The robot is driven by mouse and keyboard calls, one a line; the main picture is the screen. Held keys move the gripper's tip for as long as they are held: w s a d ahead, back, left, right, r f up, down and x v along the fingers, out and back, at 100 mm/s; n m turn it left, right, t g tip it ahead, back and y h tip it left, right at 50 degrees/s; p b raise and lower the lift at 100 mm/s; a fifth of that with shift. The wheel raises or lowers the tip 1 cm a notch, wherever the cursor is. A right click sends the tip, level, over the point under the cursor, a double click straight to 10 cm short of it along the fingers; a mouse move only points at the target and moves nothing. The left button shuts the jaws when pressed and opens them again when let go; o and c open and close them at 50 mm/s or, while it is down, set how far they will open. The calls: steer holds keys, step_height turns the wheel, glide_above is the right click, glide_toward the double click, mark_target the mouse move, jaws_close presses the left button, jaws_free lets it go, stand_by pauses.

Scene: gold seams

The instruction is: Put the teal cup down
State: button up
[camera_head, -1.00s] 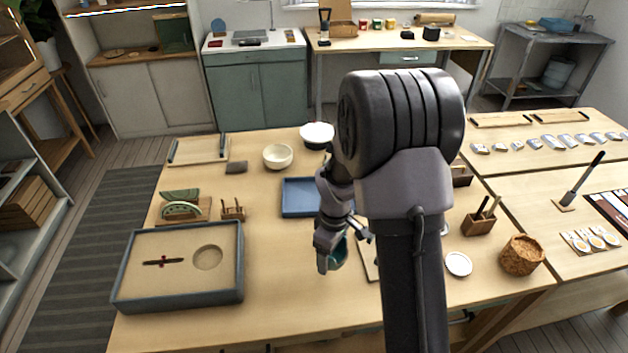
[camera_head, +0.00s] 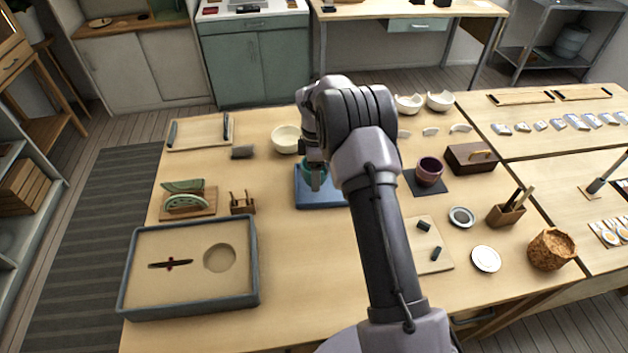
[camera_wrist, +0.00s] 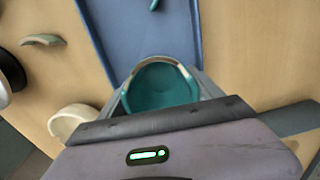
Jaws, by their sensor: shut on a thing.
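The teal cup (camera_head: 309,164) is held in my gripper (camera_head: 315,178), over the back part of the blue tray (camera_head: 322,199). In the wrist view I look into the open cup (camera_wrist: 160,86), which sits between the fingers (camera_wrist: 158,100); a pale break edge runs along its rim. The blue tray (camera_wrist: 125,28) lies below it there, with a small teal piece (camera_wrist: 154,4) at the top edge of the picture. I cannot tell whether the cup touches the tray. My arm hides part of the tray's right side.
A cream bowl (camera_head: 286,139) stands just behind the tray. A small wooden stand (camera_head: 242,202) and a sand-filled tray (camera_head: 190,305) are to the left. A purple cup (camera_head: 429,171) on a dark mat is to the right. The table in front of the blue tray is clear.

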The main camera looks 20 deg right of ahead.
steer(key=shift+w, duration=0.45)
steer(key=shift+f+b, duration=0.9)
steer(key=shift+f, duration=0.85)
steer(key=shift+f, duration=0.15)
steer(key=o, duration=1.3)
steer(key=shift+c, duration=0.2)
